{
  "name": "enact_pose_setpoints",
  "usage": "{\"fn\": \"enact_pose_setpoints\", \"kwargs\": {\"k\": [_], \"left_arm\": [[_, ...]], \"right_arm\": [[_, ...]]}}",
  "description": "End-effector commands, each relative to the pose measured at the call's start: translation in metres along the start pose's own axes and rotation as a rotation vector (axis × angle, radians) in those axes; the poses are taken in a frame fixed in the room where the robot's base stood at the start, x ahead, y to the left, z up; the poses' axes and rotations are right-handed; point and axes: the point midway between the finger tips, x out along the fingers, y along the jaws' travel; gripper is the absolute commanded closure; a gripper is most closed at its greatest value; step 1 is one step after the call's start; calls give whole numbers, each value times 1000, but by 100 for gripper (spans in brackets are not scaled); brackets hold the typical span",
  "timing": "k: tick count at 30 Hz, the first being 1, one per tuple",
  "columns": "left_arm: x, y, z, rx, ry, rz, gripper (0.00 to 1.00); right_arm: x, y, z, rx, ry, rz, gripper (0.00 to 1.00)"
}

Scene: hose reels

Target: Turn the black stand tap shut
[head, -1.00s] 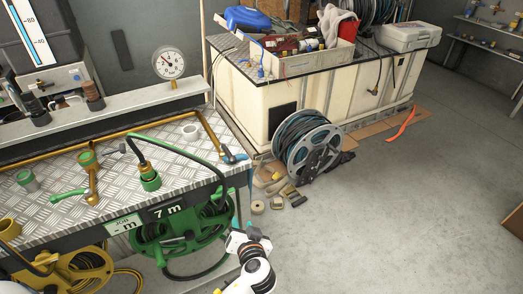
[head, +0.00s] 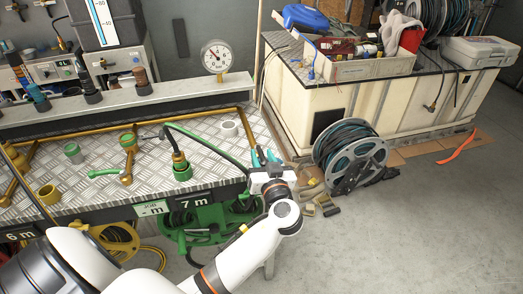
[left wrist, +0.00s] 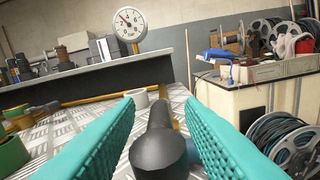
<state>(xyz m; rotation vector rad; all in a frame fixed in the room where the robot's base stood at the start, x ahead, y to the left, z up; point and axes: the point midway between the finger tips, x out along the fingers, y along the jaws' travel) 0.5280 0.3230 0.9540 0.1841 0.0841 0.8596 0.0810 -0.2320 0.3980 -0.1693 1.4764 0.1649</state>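The black stand tap's handle, a rounded black bar (left wrist: 158,148), shows in the left wrist view at the bench's right end. My left gripper (left wrist: 160,115) has two teal fingers spread apart, one on each side of the black handle. A gap shows at the left finger; whether the right finger touches is unclear. In the head view my left gripper (head: 264,160) is at the right edge of the bench and hides most of the tap. My right gripper is not in view.
A green tap (head: 128,140) and a green hose fitting (head: 181,168) stand on the checker-plate bench (head: 215,160). A white ring (head: 229,129) lies near the tap. A pressure gauge (head: 215,56) stands behind. A grey hose reel (head: 350,157) is on the floor to the right.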

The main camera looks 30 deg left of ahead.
Motion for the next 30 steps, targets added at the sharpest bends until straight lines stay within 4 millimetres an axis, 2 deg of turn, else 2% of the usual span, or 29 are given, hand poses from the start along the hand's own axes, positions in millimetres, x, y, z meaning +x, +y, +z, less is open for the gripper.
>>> {"fn": "enact_pose_setpoints", "kwargs": {"k": [6,14,21,30], "left_arm": [[16,0,0,-1,1,1,65],[16,0,0,-1,1,0,65],[16,0,0,0,1,0,100],[18,-2,-1,1,-2,-12,100]], "right_arm": [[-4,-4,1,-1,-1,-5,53],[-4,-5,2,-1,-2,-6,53],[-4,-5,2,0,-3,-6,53],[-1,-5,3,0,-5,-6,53]]}}
